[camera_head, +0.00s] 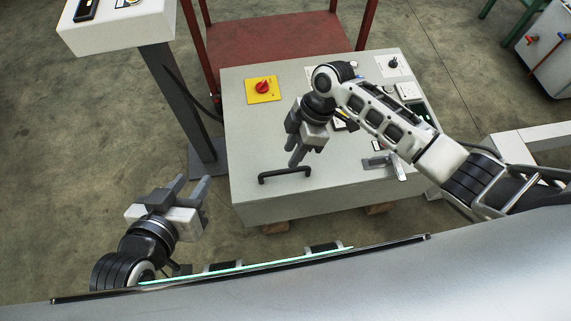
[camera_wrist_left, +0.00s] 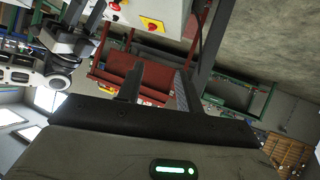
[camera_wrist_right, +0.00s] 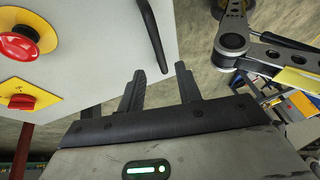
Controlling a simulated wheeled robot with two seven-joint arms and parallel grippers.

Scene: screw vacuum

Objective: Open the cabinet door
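The cabinet (camera_head: 250,130) is a light grey box with a black bar handle (camera_head: 286,175) near its front edge. The handle also shows in the right wrist view (camera_wrist_right: 152,36), ahead of the fingertips. My right gripper (camera_head: 298,158) is above the cabinet, just behind the handle in the head view; its fingers are apart with nothing between them in the right wrist view (camera_wrist_right: 160,78). My left gripper (camera_head: 191,187) is open and empty, left of the cabinet's front corner and apart from it. Part of the cabinet shows in the left wrist view (camera_wrist_left: 165,8).
A red rotary switch on a yellow plate (camera_head: 263,90) and a metal latch-like lever (camera_head: 388,163) are on the cabinet. A white-topped post (camera_head: 110,25) stands left, with a red frame table (camera_head: 275,40) behind.

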